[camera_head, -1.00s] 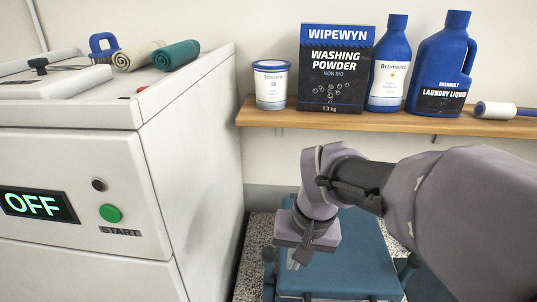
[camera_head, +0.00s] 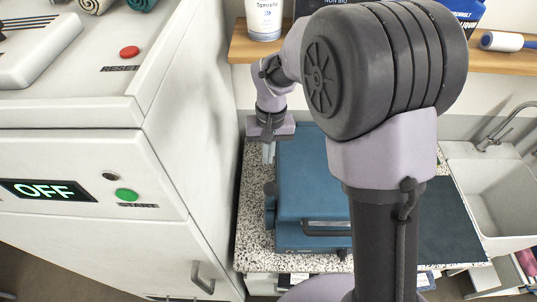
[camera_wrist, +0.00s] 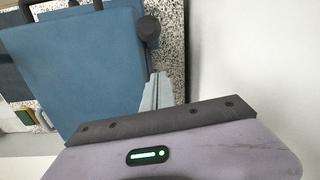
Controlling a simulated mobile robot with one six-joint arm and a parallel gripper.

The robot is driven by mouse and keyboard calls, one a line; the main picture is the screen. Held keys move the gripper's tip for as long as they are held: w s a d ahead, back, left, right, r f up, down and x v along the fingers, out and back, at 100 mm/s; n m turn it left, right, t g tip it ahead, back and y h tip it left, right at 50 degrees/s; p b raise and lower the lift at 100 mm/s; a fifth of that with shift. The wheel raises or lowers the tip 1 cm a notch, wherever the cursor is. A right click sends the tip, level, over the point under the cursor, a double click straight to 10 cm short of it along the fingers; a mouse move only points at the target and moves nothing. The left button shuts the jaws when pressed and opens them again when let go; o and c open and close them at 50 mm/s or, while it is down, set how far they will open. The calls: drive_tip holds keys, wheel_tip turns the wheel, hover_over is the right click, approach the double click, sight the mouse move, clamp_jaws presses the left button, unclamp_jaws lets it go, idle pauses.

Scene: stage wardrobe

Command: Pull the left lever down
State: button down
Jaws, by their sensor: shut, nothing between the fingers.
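A blue flat-topped device (camera_head: 312,178) sits on a speckled counter. A dark round-ended knob on its left side, apparently the left lever (camera_head: 270,188), shows there and also in the wrist view (camera_wrist: 148,29). My gripper (camera_head: 268,158) points down just behind the knob, beside the device's left edge. In the wrist view, the shut pale fingers (camera_wrist: 158,78) are empty and reach toward the knob; a gap shows between them in the picture, and I cannot tell their exact distance. The device's right side is hidden behind my arm in the head view.
A white machine (camera_head: 80,170) with an OFF display stands close on the left. A wooden shelf (camera_head: 240,48) with bottles runs behind. A sink (camera_head: 500,195) is at the right. The speckled counter (camera_head: 255,235) has a narrow bare strip left of the device.

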sight(270, 197)
drive_tip(key=s+f, duration=0.3)
drive_tip(key=f, duration=0.1)
drive_tip(key=shift+s+f, duration=0.35)
drive_tip(key=shift+f, duration=0.1)
